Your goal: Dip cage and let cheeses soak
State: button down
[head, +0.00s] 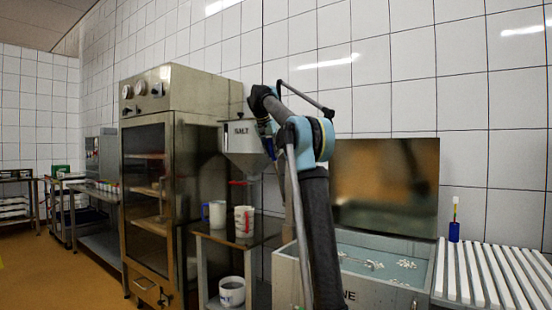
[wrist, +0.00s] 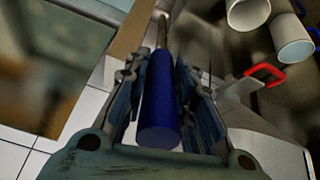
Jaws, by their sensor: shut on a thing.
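My gripper (wrist: 160,85) is shut on a dark blue cylindrical handle (wrist: 158,115) in the wrist view. A thin metal rod runs from the handle's far end, and I cannot tell what it ends in. In the head view my arm stands in front of the salt hopper and the brine tank, and the grip is hard to make out. The brine tank (head: 290,276) holds pale blue liquid (head: 350,243) with several white clumps (head: 407,264) in it. I cannot make out a cage or clear cheeses; my arm hides part of the tank.
A steel hopper marked SALT (head: 240,140) hangs above a small table (head: 215,236) with two mugs (head: 244,221). A bucket (head: 231,291) stands below. A steel cabinet (head: 145,200) is left. A white slatted rack (head: 490,272) with a blue holder (head: 454,232) is right.

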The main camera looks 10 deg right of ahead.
jog(key=shift+w+d+r+y, duration=0.35)
jog(key=shift+w+d, duration=0.15)
jog(key=shift+w, duration=0.25)
jog(key=shift+w+d+r+g, duration=0.1)
jog(key=shift+d+g, duration=0.05)
jog(key=shift+g, duration=0.15)
jog(key=c, duration=1.3)
grip_release()
jog(key=shift+w+d, duration=0.1)
jog(key=shift+d, duration=0.15)
jog(key=shift+a, duration=0.2)
jog(key=shift+v, duration=3.65)
